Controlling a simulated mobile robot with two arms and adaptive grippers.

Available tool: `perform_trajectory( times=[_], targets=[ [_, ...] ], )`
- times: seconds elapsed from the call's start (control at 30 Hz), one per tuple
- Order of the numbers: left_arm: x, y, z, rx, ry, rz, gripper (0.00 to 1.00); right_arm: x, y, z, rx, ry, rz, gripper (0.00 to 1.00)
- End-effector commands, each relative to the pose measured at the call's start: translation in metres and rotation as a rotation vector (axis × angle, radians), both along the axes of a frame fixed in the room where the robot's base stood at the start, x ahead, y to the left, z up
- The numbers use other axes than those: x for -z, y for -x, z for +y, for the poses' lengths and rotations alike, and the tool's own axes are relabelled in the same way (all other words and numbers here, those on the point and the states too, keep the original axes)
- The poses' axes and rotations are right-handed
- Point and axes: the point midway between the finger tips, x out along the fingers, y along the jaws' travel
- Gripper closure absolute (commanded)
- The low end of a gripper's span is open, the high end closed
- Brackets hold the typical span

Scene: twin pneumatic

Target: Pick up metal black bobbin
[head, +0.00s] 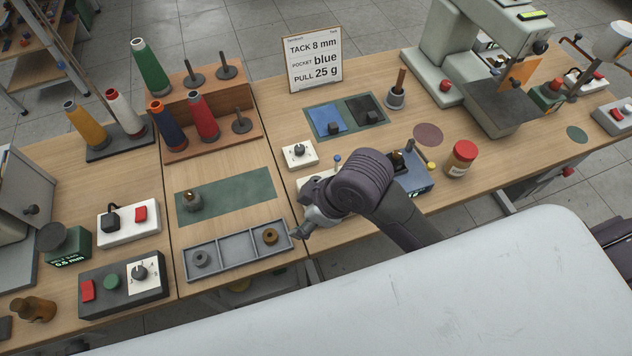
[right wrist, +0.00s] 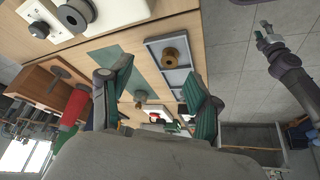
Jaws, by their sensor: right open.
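A grey three-compartment tray (head: 236,249) stands at the front of the left bench. A dark grey metal bobbin (head: 200,258) lies in its left compartment, and a brown-brass bobbin (head: 270,236) lies in its right one. The middle compartment is empty. In the right wrist view the brass bobbin (right wrist: 173,56) sits near my right fingers; I cannot make out the dark one there. My right gripper (head: 305,212) is open and empty, to the right of the tray; both fingers show spread in the right wrist view (right wrist: 160,70). An arm at that view's right edge ends in what seems my left gripper (right wrist: 265,35).
A green mat (head: 245,189) with a brass-coloured part (head: 192,202) lies behind the tray. A white box with a dial (head: 299,153) is near my right arm. A black control box (head: 123,282) stands left of the tray. Thread cones (head: 203,118) stand farther back.

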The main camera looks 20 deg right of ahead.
Motion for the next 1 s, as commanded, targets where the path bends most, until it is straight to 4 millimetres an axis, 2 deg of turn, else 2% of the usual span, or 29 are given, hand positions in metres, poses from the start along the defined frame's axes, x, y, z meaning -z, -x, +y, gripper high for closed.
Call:
perform_trajectory(
  times=[0.13, 0.23, 0.4, 0.53, 0.67, 0.77, 1.0],
  targets=[
    [0.0, -0.001, 0.002, -0.002, -0.003, -0.001, 0.6, -0.019, -0.025, 0.018, -0.302, 0.081, -0.05, 0.38],
    [0.0, -0.001, 0.002, -0.002, -0.003, -0.001, 0.6, -0.032, -0.043, 0.017, -0.533, 0.181, -0.062, 0.38],
    [0.0, -0.001, 0.002, -0.002, -0.003, -0.002, 0.6, -0.056, -0.071, -0.013, -0.818, 0.356, -0.019, 0.38],
    [0.0, -0.002, 0.002, -0.002, -0.002, -0.003, 0.6, -0.075, -0.087, -0.039, -0.928, 0.437, 0.03, 0.38],
    [0.0, -0.002, 0.001, -0.002, -0.001, -0.003, 0.6, -0.087, -0.094, -0.054, -0.979, 0.473, 0.061, 0.38],
    [-0.001, -0.002, 0.0, -0.001, 0.0, -0.003, 0.6, -0.085, -0.095, -0.059, -0.994, 0.481, 0.075, 0.38],
    [-0.005, -0.002, -0.002, 0.0, 0.002, -0.003, 0.6, -0.04, -0.095, -0.059, -0.995, 0.48, 0.078, 0.38]
  ],
)
